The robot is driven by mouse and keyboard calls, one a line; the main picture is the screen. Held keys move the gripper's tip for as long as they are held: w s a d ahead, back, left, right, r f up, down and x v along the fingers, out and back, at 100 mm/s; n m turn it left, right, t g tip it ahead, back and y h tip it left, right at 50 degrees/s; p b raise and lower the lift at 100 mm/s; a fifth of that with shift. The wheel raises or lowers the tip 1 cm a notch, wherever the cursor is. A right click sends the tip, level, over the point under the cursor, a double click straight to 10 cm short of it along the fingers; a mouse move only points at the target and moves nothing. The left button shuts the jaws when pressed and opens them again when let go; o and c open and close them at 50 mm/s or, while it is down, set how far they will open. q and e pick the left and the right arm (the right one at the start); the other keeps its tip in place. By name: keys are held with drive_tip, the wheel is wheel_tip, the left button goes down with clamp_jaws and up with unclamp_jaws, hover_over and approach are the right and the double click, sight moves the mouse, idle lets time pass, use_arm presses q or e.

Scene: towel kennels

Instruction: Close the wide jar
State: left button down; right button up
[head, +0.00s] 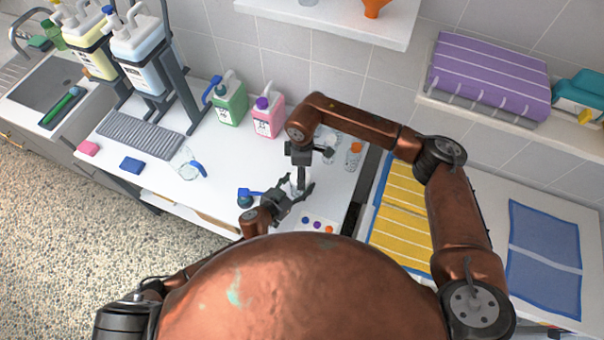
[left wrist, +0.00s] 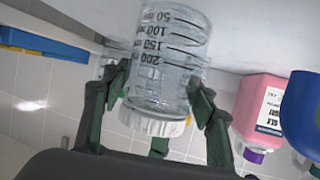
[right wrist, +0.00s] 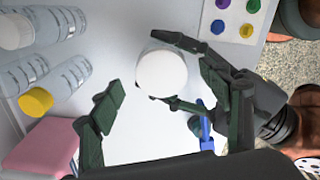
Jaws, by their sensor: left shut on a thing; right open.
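The wide jar (left wrist: 165,50) is clear with dark volume marks, and a white lid (left wrist: 155,125) sits on its mouth. How tight the lid is cannot be told. My left gripper (left wrist: 160,94) is shut around the jar's side near the lid; that camera sees the scene upside down. In the right wrist view the round lid (right wrist: 162,73) shows from above. My right gripper (right wrist: 160,90) is open, with its fingers apart on either side of the lid, not visibly touching it. In the head view my left gripper (head: 294,194) and right gripper (head: 304,172) meet over the counter, mostly hiding the jar.
Clear bottles stand close by, one with an orange-yellow cap (right wrist: 35,102). A pink jug (head: 268,118) and a green jug (head: 230,102) stand behind. A white card with coloured dots (head: 317,225) lies in front. A glass beaker (head: 185,164) stands left; the counter between is mostly clear.

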wheel_tip(320, 180, up, 10)
drive_tip(key=shift+f, duration=0.2)
use_arm(q)
drive_tip(key=c, duration=0.7)
unclamp_jaws()
drive_tip(key=v, duration=1.2)
use_arm(e)
drive_tip(key=shift+d+f, duration=0.1)
